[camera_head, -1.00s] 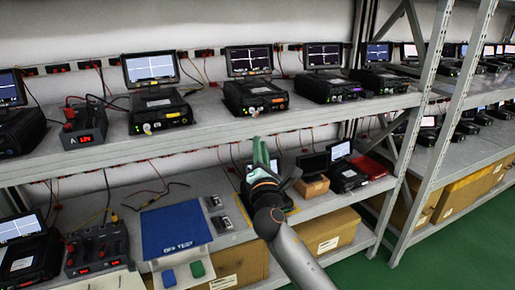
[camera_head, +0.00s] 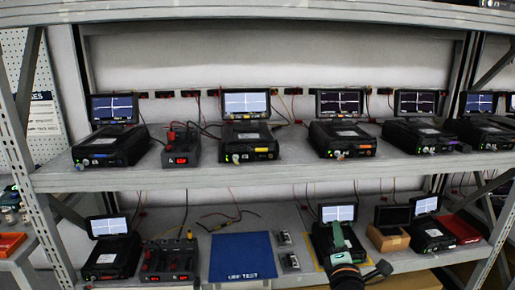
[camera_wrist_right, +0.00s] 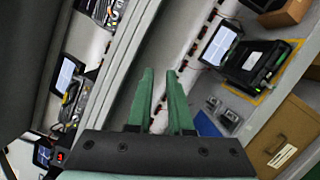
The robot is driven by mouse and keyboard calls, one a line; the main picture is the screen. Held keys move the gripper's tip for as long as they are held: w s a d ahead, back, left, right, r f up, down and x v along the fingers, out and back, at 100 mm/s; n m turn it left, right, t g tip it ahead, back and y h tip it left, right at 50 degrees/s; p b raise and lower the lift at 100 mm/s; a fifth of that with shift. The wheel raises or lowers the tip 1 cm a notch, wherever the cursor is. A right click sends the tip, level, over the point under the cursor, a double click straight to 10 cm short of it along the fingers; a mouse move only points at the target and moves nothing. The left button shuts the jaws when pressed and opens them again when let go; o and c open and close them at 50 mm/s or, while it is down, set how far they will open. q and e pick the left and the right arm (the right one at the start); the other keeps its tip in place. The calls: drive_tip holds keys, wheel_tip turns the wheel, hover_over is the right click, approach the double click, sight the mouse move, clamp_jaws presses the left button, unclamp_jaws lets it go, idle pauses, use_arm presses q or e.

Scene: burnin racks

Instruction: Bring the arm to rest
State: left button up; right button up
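My right gripper (camera_head: 338,232) has green fingers and shows at the bottom of the head view, in front of the lower shelf. It overlaps a black test unit with a lit screen (camera_head: 338,213) and hides part of it. In the right wrist view the two green fingers (camera_wrist_right: 160,75) stand apart with nothing between them. A black unit on a yellow-taped spot (camera_wrist_right: 262,65) lies beyond them to the right. My left gripper is in no view.
The upper shelf (camera_head: 250,176) holds a row of black units with screens. The lower shelf has a blue mat (camera_head: 243,256), a brown box (camera_head: 388,238) and a red tray (camera_head: 461,229). A metal rack post (camera_head: 40,215) stands at the left.

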drive_tip(key=s+a+f+m+g+y+p, duration=0.1)
drive_tip(key=s+a+f+m+g+y, duration=0.15)
drive_tip(key=s+f+m, duration=0.45)
drive_tip(key=s+a+f+m+g+y+p, duration=0.1)
drive_tip(key=s+f+m+g+p, duration=0.15)
drive_tip(key=s+f, duration=0.75)
drive_tip(key=s+f+m+g, duration=0.1)
drive_tip(key=s+f+m, duration=0.1)
drive_tip(key=s, duration=0.3)
drive_tip(key=s+a+f+m+g+y+p, duration=0.1)
drive_tip(key=s+f+m, duration=0.2)
drive_tip(key=s, duration=0.3)
drive_tip(key=s+a+f+m+g+y, duration=0.1)
drive_tip(key=s+f+m+g, duration=0.1)
drive_tip(key=s+m, duration=0.2)
drive_tip(key=shift+s+a+f, duration=0.25)
drive_tip(key=shift+s+f, duration=0.1)
drive_tip(key=shift+s, duration=0.4)
drive_tip(key=shift+y, duration=0.25)
